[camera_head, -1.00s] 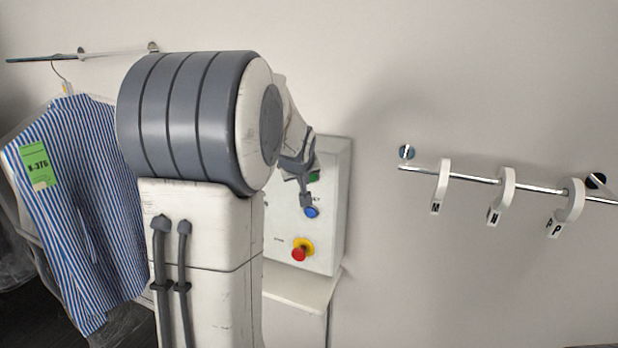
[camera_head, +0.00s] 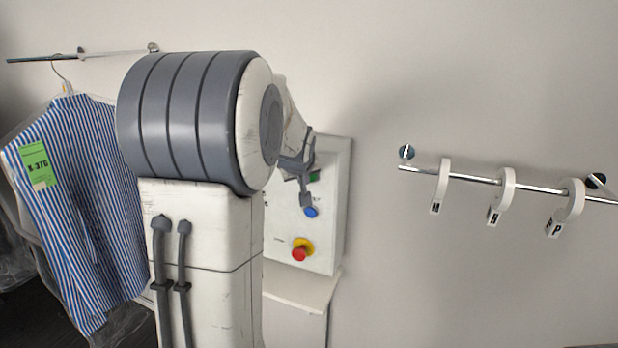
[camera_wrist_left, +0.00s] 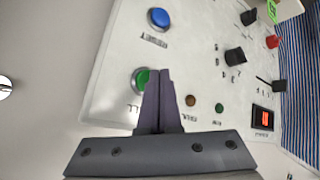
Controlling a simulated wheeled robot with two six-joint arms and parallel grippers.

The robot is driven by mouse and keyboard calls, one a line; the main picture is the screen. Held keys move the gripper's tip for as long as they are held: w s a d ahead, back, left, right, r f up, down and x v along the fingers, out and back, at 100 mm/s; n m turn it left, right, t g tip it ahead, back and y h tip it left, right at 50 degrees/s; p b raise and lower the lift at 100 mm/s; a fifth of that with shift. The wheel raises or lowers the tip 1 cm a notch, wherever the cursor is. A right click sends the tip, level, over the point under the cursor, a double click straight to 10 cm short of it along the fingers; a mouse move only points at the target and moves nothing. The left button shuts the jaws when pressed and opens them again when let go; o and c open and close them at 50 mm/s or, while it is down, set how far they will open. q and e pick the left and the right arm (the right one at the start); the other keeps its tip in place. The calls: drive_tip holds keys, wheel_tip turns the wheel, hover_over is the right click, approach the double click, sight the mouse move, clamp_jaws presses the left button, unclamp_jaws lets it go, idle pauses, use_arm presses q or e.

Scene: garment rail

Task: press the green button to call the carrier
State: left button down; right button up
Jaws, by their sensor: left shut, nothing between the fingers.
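The green button (camera_head: 314,176) is on the white control panel (camera_head: 335,210), mostly hidden behind my left gripper in the head view. In the left wrist view the green button (camera_wrist_left: 141,80) shows just left of the fingertips, partly covered by them. My left gripper (camera_head: 306,198) is shut and empty, with its tips in front of the panel beside the green button. I cannot tell whether the tips touch the panel. A blue button (camera_head: 311,212) sits below the green one. My right gripper is not in view.
A red stop knob on a yellow base (camera_head: 302,250) is low on the panel. Black knobs (camera_wrist_left: 236,56) show in the wrist view. A striped shirt (camera_head: 75,200) hangs at left. A rail (camera_head: 470,178) with lettered dividers is on the right wall.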

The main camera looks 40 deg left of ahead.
use_arm(q)
drive_tip(key=shift+w, duration=0.2)
drive_tip(key=shift+w+a, duration=0.1)
drive_tip(key=shift+w, duration=0.15)
